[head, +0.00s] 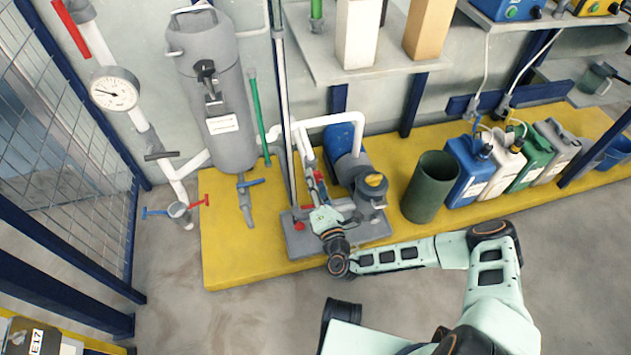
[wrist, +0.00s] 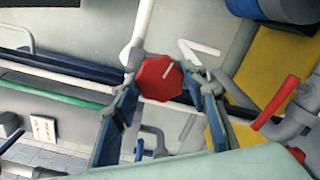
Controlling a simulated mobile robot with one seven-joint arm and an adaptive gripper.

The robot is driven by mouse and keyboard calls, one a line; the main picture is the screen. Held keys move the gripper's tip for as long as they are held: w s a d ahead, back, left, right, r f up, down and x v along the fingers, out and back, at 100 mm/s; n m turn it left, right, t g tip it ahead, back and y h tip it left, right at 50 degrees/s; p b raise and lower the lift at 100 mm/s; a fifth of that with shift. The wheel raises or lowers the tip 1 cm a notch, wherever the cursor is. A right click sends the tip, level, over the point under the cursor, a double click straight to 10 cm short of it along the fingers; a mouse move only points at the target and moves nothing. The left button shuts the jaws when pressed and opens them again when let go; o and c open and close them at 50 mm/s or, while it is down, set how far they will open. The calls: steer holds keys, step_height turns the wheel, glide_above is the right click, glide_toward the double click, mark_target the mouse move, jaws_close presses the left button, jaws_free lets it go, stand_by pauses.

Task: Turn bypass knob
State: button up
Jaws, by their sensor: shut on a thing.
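The red faceted knob (wrist: 160,78) with a pale line on its face shows in the wrist view, at the end of a white pipe. I take it to be the bypass knob. My gripper (wrist: 166,88) has one blue finger on each side of it and is shut on it. In the head view my gripper (head: 319,206) reaches the pipework left of the blue pump (head: 348,165). There the knob cannot be made out clearly behind my gripper. The pale line slants up to the right in the wrist view.
A red lever handle (wrist: 277,103) sits on grey pipe right of my gripper. White pipes surround the pump.

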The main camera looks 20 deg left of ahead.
steer(key=shift+m, duration=1.1)
steer(key=o, duration=1.2)
steer(key=shift+c, duration=0.2)
steer(key=shift+r, duration=0.1)
step_height(320, 180, up, 10)
steer(key=shift+a, duration=0.1)
